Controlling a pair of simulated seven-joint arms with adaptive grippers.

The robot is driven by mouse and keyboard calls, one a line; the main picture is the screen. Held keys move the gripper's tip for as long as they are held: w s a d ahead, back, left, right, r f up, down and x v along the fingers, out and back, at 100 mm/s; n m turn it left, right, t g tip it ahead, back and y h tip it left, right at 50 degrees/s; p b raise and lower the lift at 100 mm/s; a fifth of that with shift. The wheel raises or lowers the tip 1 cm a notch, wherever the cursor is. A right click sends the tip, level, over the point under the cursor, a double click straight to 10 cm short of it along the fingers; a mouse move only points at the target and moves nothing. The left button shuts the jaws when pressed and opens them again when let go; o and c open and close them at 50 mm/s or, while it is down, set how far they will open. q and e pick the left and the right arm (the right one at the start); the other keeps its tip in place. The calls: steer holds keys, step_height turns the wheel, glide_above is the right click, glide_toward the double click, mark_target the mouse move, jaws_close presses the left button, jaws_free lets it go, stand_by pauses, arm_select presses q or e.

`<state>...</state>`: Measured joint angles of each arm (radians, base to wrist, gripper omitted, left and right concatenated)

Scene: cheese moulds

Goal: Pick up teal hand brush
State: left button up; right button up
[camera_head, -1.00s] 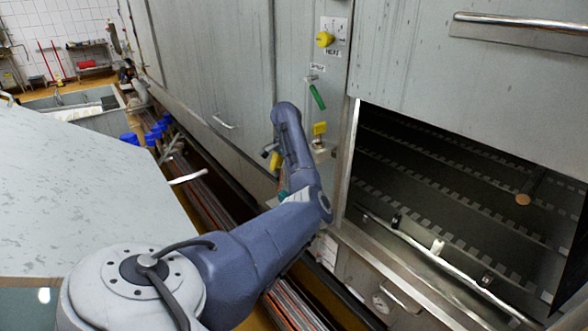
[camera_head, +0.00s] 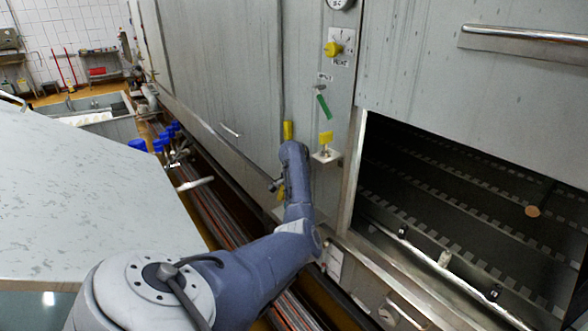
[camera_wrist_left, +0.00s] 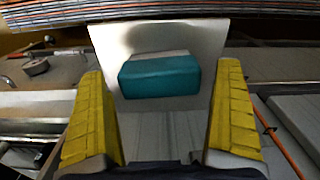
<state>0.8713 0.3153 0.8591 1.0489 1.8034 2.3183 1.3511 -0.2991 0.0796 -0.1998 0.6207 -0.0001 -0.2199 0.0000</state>
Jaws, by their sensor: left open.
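The teal hand brush (camera_wrist_left: 158,78) shows in the left wrist view as a teal block with a pale strip along its upper edge. It lies on a pale flat plate (camera_wrist_left: 198,40). My left gripper (camera_wrist_left: 160,95) is open, with one yellow finger on each side of the view and the brush lying between and beyond the fingertips. No contact shows. In the head view my left gripper (camera_head: 283,163) is by the grey machine front, partly hidden behind its own wrist. I cannot make out the brush there. My right gripper is in neither view.
A grey machine wall (camera_head: 238,85) stands close beyond the left arm, with a yellow knob (camera_head: 333,48) and green handle (camera_head: 323,106). A dark open chamber (camera_head: 450,200) is at right. A grey worktop (camera_head: 85,200) is at left, near blue-topped valves (camera_head: 157,145).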

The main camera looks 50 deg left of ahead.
arm_select(q)
steer(key=shift+f, duration=0.55)
steer(key=c, duration=1.2)
steer(key=shift+o, duration=0.2)
steer(key=shift+r, duration=0.1)
steer(key=shift+s+r, duration=0.2)
steer(key=shift+r, duration=0.15)
steer(key=r, duration=0.6)
steer(key=shift+s+r, duration=0.1)
steer(key=shift+s, duration=0.3)
steer(key=s+a, duration=0.1)
steer(key=s, duration=1.7)
steer(key=shift+s+a, duration=0.15)
steer(key=shift+s, duration=0.25)
